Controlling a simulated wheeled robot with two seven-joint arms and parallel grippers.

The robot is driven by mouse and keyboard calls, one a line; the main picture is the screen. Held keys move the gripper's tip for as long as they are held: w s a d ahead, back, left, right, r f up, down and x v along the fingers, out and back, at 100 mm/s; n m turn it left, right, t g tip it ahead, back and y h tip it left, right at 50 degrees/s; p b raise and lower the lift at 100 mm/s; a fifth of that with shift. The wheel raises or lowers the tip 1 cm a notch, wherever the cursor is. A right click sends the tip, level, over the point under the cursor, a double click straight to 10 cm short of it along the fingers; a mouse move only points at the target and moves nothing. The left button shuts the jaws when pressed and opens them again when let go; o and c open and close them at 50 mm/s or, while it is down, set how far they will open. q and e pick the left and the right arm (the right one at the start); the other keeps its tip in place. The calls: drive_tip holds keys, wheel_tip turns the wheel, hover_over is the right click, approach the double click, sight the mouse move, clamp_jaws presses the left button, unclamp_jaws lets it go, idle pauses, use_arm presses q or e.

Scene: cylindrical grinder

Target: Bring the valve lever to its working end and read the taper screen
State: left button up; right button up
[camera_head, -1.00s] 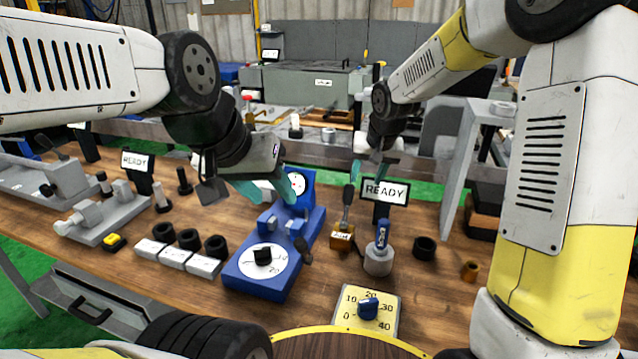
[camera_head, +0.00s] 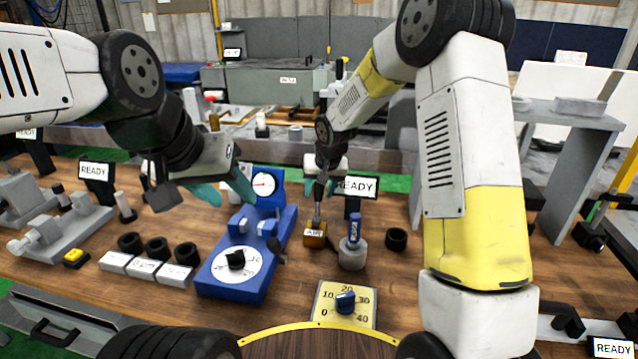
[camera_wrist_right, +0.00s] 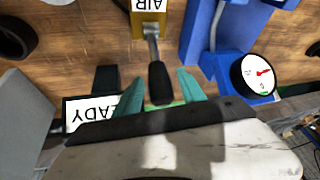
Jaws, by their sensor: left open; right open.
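The air valve is a brass block (camera_head: 315,236) labelled AIR with an upright lever (camera_head: 317,212). In the right wrist view, the black lever handle (camera_wrist_right: 159,84) stands between the teal fingers of my right gripper (camera_wrist_right: 160,78), with a gap on each side. My right gripper (camera_head: 320,187) is open around the top of the lever in the head view. My left gripper (camera_head: 226,196) is open and empty, by the blue dial gauge stand. A READY screen (camera_head: 357,187) stands behind the valve, partly covered by my right gripper. I cannot tell which screen is the taper one.
The blue fixture (camera_head: 232,284) with a dial gauge (camera_head: 264,184) stands left of the valve. A grey cup with a blue-handled tool (camera_head: 352,256) and a black ring (camera_head: 396,239) are right. A yellow dial plate (camera_head: 330,305) is in front. Another READY screen (camera_head: 96,171) stands left.

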clamp_jaws()
idle(1.3)
